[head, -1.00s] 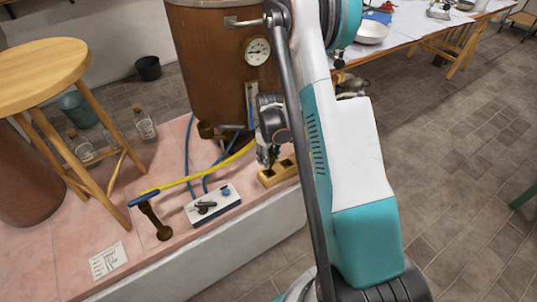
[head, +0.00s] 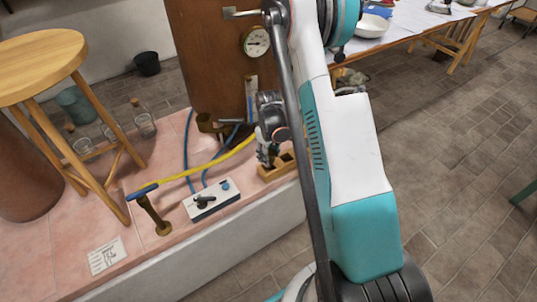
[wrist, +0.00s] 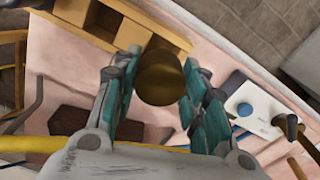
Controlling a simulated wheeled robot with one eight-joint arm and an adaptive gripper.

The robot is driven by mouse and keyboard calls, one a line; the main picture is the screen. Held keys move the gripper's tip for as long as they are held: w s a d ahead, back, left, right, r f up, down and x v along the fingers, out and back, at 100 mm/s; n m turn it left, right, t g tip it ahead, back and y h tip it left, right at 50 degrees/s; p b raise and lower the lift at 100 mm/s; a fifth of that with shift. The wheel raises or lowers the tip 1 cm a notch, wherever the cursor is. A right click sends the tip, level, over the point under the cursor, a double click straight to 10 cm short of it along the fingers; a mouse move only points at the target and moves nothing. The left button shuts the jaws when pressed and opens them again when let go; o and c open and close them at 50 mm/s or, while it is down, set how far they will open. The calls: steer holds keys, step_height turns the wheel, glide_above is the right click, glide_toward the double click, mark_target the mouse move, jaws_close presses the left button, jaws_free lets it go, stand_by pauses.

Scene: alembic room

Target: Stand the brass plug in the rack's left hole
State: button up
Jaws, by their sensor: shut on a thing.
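The brass plug (wrist: 160,78) is a dark gold cylinder between my gripper's teal-padded fingers (wrist: 158,100) in the wrist view. My gripper is shut on it. The wooden rack (wrist: 168,32) lies just beyond the plug, with dark square holes toward the upper left. The plug's far side overlaps the rack's edge in this view; I cannot tell its height above the rack. In the head view my gripper (head: 264,160) is at the left end of the rack (head: 277,172), and the plug is not clearly visible there.
A white control box (head: 211,200) with knobs sits left of the rack. A yellow hose (head: 205,165) and blue hoses run behind it. A brass post with a blue handle (head: 153,213) stands further left. A copper vessel (head: 210,65) rises behind. The pink ledge ends close in front of the rack.

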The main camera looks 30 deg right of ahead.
steer(key=shift+f+b, duration=1.6)
steer(key=shift+f, duration=0.1)
stand_by(2.5)
steer(key=shift+f, duration=0.7)
stand_by(2.2)
steer(key=o, duration=1.2)
steer(key=shift+o, duration=0.2)
